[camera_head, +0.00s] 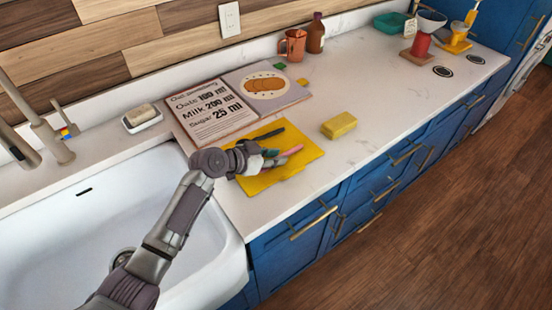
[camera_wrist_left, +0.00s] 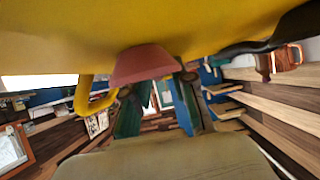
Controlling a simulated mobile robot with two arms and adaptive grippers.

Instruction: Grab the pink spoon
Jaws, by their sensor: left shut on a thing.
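The pink spoon (camera_head: 291,151) is at the yellow board (camera_head: 285,171) on the counter, partly hidden by my left gripper (camera_head: 268,158) in the head view. In the left wrist view the pink spoon (camera_wrist_left: 143,63) sits at the tips of my left gripper (camera_wrist_left: 155,88), close against the yellow surface. The left gripper is shut on the spoon. Its teal fingertips show on both sides below the pink part. A black utensil (camera_head: 266,134) lies on the board behind the gripper. My right gripper is not in view.
An open recipe book (camera_head: 215,112) lies behind the board, and a yellow sponge-like block (camera_head: 339,125) lies to the right. The white sink (camera_head: 95,220) is at left. A mug (camera_head: 292,46) and bottle (camera_head: 316,35) stand at the back.

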